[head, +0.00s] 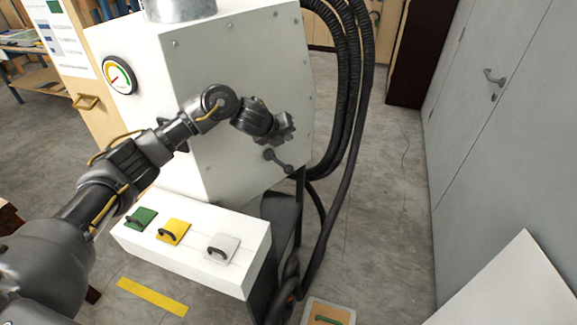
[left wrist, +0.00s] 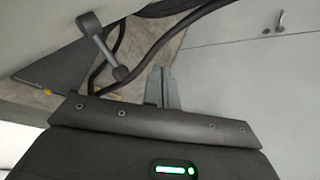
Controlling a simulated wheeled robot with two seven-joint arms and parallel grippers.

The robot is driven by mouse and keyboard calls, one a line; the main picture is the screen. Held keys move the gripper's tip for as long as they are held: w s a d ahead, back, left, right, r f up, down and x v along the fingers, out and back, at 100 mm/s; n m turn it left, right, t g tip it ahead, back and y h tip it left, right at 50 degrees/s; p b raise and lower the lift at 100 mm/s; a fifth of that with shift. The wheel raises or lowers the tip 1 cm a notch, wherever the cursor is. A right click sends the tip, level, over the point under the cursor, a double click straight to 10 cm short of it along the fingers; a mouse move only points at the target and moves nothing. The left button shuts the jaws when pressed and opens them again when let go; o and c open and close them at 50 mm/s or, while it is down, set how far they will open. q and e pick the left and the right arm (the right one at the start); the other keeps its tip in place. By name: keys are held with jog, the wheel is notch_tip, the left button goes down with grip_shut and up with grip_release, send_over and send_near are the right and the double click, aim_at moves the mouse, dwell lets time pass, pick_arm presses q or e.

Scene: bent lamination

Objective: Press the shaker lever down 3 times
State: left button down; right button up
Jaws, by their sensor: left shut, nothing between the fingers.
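The shaker lever (head: 277,159) is a short dark grey arm with rounded ends on the side face of the white machine (head: 245,100). In the left wrist view the lever (left wrist: 101,47) stands out from the white panel at upper left, its knob towards the middle. My left gripper (head: 286,127) is just above the lever in the head view, shut and empty. Its fingers (left wrist: 162,87) show in the left wrist view, to the right of the knob; I cannot tell if they touch it. My right gripper is not in view.
A white box with green (head: 141,217), yellow (head: 173,231) and white (head: 222,247) handled plates stands in front. Thick black hoses (head: 349,100) hang right of the machine. A grey cabinet (head: 505,120) lines the right. Floor between is mostly clear.

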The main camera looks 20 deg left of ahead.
aim_at(286, 168)
pick_arm(q)
notch_tip(286, 168, down, 9)
jog(key=b, duration=0.7)
jog(key=shift+r, duration=0.2)
jog(key=shift+f, duration=0.1)
jog(key=shift+f, duration=0.15)
dwell(1.4)
jog(key=shift+f+b, duration=0.3)
jog(key=shift+b, duration=0.05)
